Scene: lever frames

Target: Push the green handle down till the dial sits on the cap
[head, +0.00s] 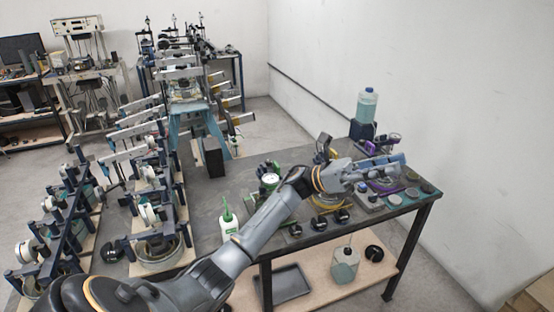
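My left arm reaches from the bottom left across the dark table, and its gripper (390,163) is over the table's right part. The fingers look bluish grey and are too small to tell open from shut. A small device with green parts and a round white dial (270,180) stands on the table, left of my wrist. I cannot make out which part is its handle, or a cap under the dial. My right gripper is not in view.
The dark table (235,185) also holds a white bottle with a green label (228,217), black knobs (342,214) and several round discs near its right edge. A blue-tinted bottle (367,104) stands at the back by the wall. Racks with dials (150,215) fill the left.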

